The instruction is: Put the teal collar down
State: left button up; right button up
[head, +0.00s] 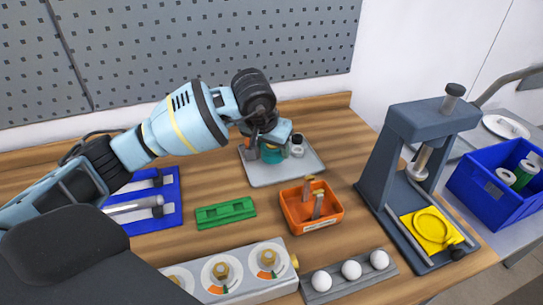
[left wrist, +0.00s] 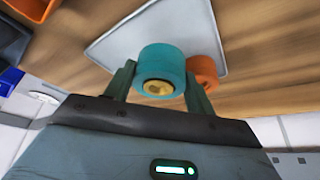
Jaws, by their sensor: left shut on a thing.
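The teal collar (left wrist: 162,62) is between the two fingers of my left gripper (left wrist: 160,90) in the left wrist view, with a yellow centre facing the camera. My left gripper (head: 271,147) is shut on it. In the head view the teal collar (head: 271,157) shows low under the gripper, over the light grey tray (head: 312,165). I cannot tell whether it touches the tray. An orange collar (left wrist: 204,69) is close beside it in the left wrist view. My right gripper is not in view.
A grey-and-white part (head: 297,148) stands on the tray, right of the gripper. An orange bin (head: 325,217), a green block (head: 226,213) and a blue tray (head: 165,219) lie nearer. A dark press (head: 378,165) stands to the right. The tray's front part is bare.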

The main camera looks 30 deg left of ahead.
aim_at(272, 158)
pick_arm(q)
jog(key=shift+f, duration=1.6)
jog(key=shift+f, duration=0.1)
jog(key=shift+f, duration=0.15)
jog(key=o, duration=0.8)
jog(key=shift+s+r, duration=0.1)
jog(key=shift+r, duration=0.5)
jog(key=v, duration=1.1)
jog(key=shift+s+r, duration=0.1)
